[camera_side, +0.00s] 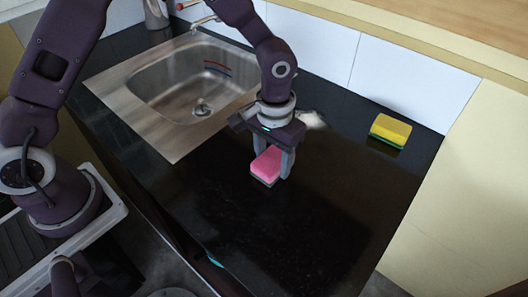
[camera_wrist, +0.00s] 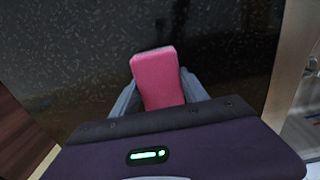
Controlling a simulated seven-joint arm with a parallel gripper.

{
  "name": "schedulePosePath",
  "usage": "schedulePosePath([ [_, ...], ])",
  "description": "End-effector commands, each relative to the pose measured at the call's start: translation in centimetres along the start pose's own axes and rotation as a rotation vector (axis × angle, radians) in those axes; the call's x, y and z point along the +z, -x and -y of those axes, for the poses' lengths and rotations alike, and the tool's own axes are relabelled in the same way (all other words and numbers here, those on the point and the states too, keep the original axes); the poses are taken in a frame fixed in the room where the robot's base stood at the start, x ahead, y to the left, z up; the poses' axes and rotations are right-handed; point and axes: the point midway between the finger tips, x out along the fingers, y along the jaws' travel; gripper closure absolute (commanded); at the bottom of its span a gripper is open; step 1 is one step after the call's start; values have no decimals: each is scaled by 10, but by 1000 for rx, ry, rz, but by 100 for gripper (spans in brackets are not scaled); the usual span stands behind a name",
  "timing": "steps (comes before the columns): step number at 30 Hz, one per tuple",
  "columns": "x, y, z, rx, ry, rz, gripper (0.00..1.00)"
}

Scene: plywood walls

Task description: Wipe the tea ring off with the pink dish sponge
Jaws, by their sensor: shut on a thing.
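The pink dish sponge (camera_side: 266,163) has a darker underside and is at the black countertop, near its middle. My gripper (camera_side: 274,168) points down and is shut on the sponge, one finger on each side. In the wrist view the sponge (camera_wrist: 158,76) shows its pink top between the fingers of my gripper (camera_wrist: 160,92). The sponge looks to be at or just above the counter; I cannot tell whether it touches. I cannot make out a clear tea ring in either view; a faint brownish patch shows left of the sponge in the wrist view.
A yellow and green sponge (camera_side: 390,130) lies at the back right by the wall. A steel sink (camera_side: 128,84) with a tap (camera_side: 204,22) is at the back left. A small whitish thing (camera_side: 312,120) lies behind my gripper. The counter (camera_side: 340,210) is clear in front and right.

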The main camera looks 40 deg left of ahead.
Motion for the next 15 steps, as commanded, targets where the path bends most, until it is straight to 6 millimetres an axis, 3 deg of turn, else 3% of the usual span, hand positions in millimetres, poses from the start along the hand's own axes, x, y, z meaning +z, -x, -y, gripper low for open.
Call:
schedulePosePath([
  [8,1,0,-24,0,-2,0,100],
  [15,0,0,1,0,3,1,100],
])
